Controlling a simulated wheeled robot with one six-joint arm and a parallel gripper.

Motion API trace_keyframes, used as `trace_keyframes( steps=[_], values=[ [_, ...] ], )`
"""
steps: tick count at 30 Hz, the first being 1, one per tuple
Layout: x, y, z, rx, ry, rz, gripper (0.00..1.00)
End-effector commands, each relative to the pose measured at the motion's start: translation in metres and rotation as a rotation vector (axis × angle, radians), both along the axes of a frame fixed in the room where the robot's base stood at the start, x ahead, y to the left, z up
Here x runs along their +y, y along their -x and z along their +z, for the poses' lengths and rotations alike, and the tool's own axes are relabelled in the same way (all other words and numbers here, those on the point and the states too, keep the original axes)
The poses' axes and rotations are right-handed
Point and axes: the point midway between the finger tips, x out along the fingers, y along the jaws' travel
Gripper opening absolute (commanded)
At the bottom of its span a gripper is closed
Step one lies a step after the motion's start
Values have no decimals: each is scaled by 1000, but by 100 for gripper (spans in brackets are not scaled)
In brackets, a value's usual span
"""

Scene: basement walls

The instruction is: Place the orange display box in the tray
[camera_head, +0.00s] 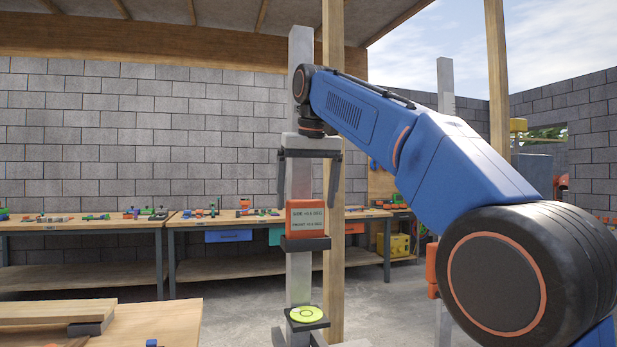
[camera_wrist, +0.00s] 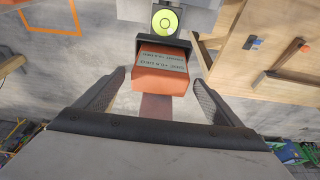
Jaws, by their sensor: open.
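The orange display box (camera_head: 305,217), with a grey label panel, sits upright on a small black shelf (camera_head: 305,244) on a grey post. My gripper (camera_head: 308,198) is open and points down, just above the box, with one finger on each side of the post. In the wrist view the box (camera_wrist: 161,82) lies between and beyond the open fingers (camera_wrist: 159,79), apart from both. Its black holder (camera_wrist: 165,42) shows behind it. I cannot tell which piece is the tray.
A yellow-green disc (camera_head: 306,314) lies on a lower black shelf (camera_head: 318,324) of the post. A wooden post (camera_head: 333,120) stands close behind. Workbenches (camera_head: 225,222) with tools line the back wall. A wooden table (camera_head: 150,322) is at the front left. Open floor lies between.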

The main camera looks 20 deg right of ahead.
Motion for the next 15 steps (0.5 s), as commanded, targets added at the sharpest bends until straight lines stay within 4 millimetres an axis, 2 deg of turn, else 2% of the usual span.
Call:
trace_keyframes(
  steps=[6,15],
  values=[
    [0,10,34,-2,0,0,89],
    [0,17,54,0,0,0,89]
  ],
)
